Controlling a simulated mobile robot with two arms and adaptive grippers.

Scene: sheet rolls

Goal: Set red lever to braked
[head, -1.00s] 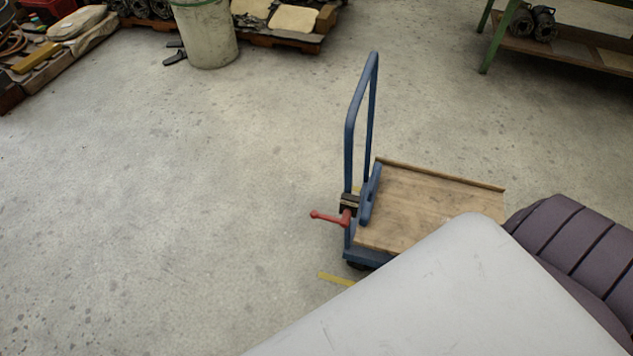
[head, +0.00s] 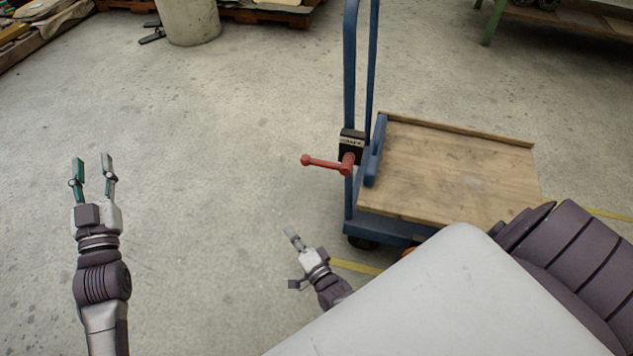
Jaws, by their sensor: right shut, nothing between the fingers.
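The red lever (head: 325,164) sits on a dark block with a pale label (head: 351,142) on the upright handle of a blue cart (head: 375,222). The lever points left and is nearly level, with a ball at its free end; the label is too small to read. My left gripper (head: 92,168) is open and empty over the floor, well left of the lever. My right gripper (head: 292,236) is shut and empty, in front of the cart and below the lever, apart from it. My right arm is partly hidden behind my own pale body.
The cart's wooden deck (head: 450,165) is empty. A pale bin (head: 189,22) stands at the back, left of the cart. A green-legged bench (head: 494,22) is at the back right. Yellow floor marks (head: 355,267) lie by the cart. The floor on the left is clear.

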